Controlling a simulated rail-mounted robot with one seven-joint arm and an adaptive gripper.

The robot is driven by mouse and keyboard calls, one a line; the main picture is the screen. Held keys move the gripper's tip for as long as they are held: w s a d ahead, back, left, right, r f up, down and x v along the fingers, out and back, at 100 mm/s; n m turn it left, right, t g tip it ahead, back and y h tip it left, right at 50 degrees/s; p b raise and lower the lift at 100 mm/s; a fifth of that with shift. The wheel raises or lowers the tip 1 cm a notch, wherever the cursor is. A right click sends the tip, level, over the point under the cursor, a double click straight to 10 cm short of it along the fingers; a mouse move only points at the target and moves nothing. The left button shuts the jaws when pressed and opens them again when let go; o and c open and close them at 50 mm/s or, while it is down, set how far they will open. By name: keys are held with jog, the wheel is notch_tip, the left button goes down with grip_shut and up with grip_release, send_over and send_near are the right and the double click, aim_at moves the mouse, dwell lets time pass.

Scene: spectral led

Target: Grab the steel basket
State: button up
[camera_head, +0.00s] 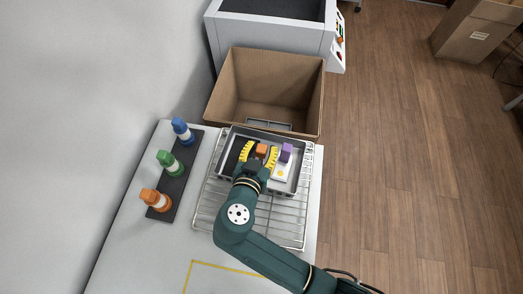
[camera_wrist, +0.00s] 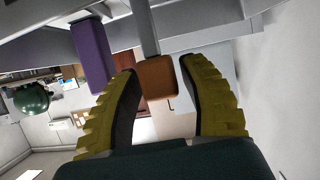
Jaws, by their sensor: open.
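A steel wire basket or rack (camera_head: 290,214) lies on the white table, its bars showing in front of and beside a grey tray (camera_head: 219,160). I cannot tell how deep the wire piece is. My gripper (camera_head: 260,154) is over the grey tray, with its yellow fingers open. An orange block-like piece (camera_head: 262,149) sits between the fingers; in the wrist view the orange piece (camera_wrist: 157,77) shows between the fingertips (camera_wrist: 158,72), with gaps on both sides. A purple piece (camera_head: 286,152) stands to the right in the head view and shows at left in the wrist view (camera_wrist: 91,55).
An open cardboard box (camera_head: 265,80) stands just behind the tray. A dark strip (camera_head: 174,186) with blue, green and orange-capped items is at left. A grey machine (camera_head: 275,33) stands at the back. A yellow outline (camera_head: 225,266) marks the table front. Wood floor lies right.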

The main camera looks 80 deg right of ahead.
grip_shut()
